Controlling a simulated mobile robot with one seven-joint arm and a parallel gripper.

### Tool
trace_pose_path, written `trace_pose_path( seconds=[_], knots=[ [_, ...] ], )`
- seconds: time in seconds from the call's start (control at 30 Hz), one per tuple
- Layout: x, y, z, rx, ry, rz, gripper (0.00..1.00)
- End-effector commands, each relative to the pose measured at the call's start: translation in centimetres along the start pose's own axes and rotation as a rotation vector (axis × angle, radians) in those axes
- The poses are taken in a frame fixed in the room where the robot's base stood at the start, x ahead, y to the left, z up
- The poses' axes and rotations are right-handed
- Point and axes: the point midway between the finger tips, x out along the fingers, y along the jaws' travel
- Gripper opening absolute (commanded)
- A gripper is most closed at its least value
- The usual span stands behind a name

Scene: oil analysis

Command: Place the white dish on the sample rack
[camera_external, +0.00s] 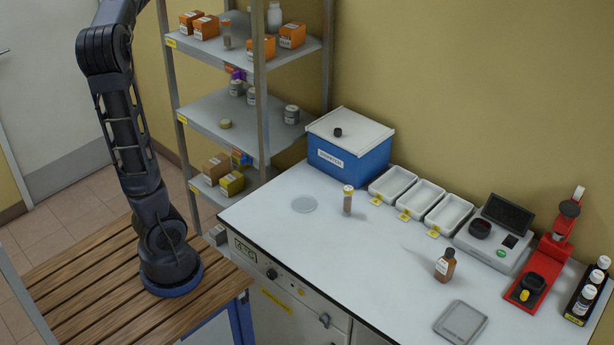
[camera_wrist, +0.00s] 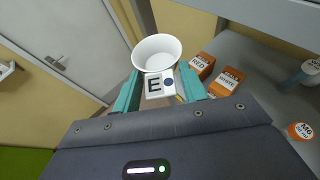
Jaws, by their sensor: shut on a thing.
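In the wrist view my gripper (camera_wrist: 160,90) has two teal fingers shut on a round white dish (camera_wrist: 157,52), shaped like a small bowl. The dish is held in the air near a shelf. In the external view my arm rises out of the top of the picture, so neither gripper nor dish shows there. The black rack with several white-capped bottles (camera_external: 577,304) at the far right of the bench may be the sample rack; I cannot tell for certain.
Metal shelves (camera_external: 221,116) hold boxes and jars; orange boxes (camera_wrist: 219,77) lie close right of my gripper. The white bench (camera_external: 375,253) carries a blue box (camera_external: 347,165), white trays (camera_external: 393,184), a scale (camera_external: 484,262), a red stand (camera_external: 537,275) and a brown bottle (camera_external: 445,265).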

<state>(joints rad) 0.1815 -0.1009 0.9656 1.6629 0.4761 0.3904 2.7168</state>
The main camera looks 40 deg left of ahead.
Motion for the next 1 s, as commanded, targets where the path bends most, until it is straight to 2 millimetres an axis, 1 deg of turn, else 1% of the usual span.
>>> trace_pose_path(
  seconds=[0.27, 1.0],
  knots=[
    [1.6, 1.4, -1.5, -0.008, 0.001, 0.021, 0.16],
    [4.9, 4.5, -4.9, -0.025, 0.000, 0.061, 0.16]
  ],
)
